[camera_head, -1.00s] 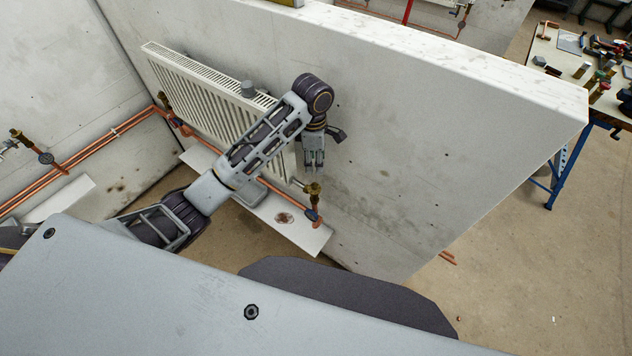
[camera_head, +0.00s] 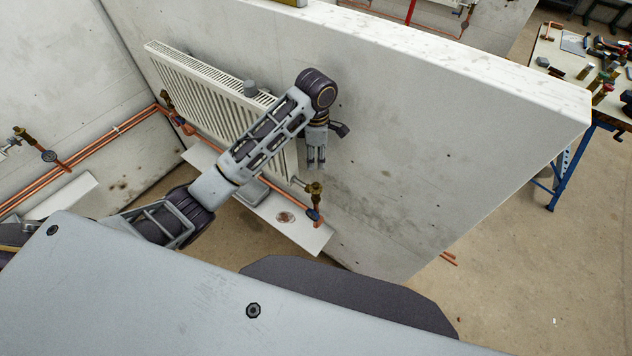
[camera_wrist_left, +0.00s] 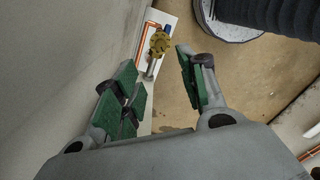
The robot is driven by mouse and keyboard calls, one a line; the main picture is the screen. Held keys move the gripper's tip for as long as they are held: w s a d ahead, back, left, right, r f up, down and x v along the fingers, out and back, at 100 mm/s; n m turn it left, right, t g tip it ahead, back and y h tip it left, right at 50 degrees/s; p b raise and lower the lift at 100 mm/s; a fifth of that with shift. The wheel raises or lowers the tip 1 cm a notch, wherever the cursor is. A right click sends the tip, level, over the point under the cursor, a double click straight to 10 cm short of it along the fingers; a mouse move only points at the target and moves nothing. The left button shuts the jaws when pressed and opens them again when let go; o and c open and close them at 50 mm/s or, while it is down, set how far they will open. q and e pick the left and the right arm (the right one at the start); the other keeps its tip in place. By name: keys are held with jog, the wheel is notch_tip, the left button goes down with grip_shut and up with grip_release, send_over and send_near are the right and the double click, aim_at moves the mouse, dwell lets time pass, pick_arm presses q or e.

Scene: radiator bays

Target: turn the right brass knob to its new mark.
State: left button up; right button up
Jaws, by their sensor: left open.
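The right brass knob (camera_head: 315,188) sits on the valve at the right end of the radiator (camera_head: 215,100). In the left wrist view the knob (camera_wrist_left: 160,43) shows from above as a round, lobed brass head on a pale stem, beyond the fingertips. My left gripper (camera_head: 316,166) points down just above the knob, apart from it. In the left wrist view the gripper (camera_wrist_left: 166,85) is open, with green pads apart and nothing between them. I cannot make out a mark on the knob. My right gripper is not in view.
The concrete wall (camera_head: 430,130) stands close behind the gripper. Copper pipes (camera_head: 90,160) run along the wall, and a white board (camera_head: 300,232) lies below the valve. Another brass valve (camera_head: 22,134) is at the far left. A workbench with tools (camera_head: 575,70) stands far right.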

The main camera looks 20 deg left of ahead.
aim_at(316, 184)
pick_arm(q)
jog(key=shift+s+f, duration=0.1)
jog(key=shift+f, duration=6.45)
jog(key=shift+c, duration=0.4)
grip_shut()
